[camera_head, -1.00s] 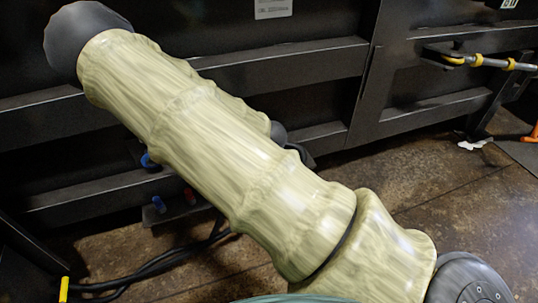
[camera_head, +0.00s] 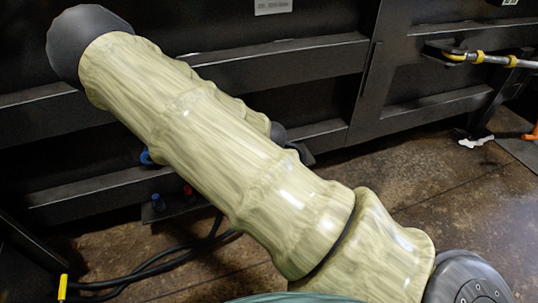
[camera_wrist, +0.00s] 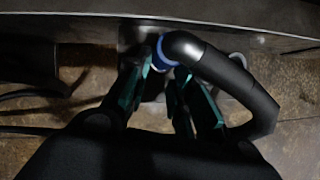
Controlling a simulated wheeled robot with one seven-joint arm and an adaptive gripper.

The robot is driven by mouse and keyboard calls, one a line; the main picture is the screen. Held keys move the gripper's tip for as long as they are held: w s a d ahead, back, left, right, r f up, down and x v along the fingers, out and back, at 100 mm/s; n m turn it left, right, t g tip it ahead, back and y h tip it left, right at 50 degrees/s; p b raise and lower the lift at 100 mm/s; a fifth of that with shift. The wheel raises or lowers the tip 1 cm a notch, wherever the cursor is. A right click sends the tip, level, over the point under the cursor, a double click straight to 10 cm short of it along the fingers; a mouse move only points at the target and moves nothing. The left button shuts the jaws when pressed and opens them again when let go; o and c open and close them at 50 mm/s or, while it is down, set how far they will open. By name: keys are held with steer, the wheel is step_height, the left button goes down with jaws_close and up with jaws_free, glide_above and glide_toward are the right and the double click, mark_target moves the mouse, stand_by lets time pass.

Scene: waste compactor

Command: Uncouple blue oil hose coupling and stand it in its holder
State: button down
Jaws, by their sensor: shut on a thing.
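In the wrist view my gripper (camera_wrist: 160,80) has its two green-edged fingers on either side of the blue coupling (camera_wrist: 162,54), shut on it. A thick black hose (camera_wrist: 245,88) curves from the coupling to the right and down. The coupling's far end is in shadow by the dark machine edge, so I cannot tell whether it is joined there. In the head view my arm hides the gripper.
A small red part (camera_head: 188,190) is beside the lower blue one. Black hoses (camera_head: 150,270) lie on the brown floor (camera_head: 400,190). The dark machine wall (camera_head: 320,60) fills the back. A pipe with yellow bands (camera_head: 480,58) is at the upper right.

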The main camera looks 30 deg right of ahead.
steer(key=shift+f, duration=0.45)
stand_by(0.4)
steer(key=c, duration=1.1)
jaws_free()
steer(key=shift+c, duration=0.2)
steer(key=shift+c, duration=0.3)
steer(key=p+v, duration=0.4)
steer(key=v, duration=0.3)
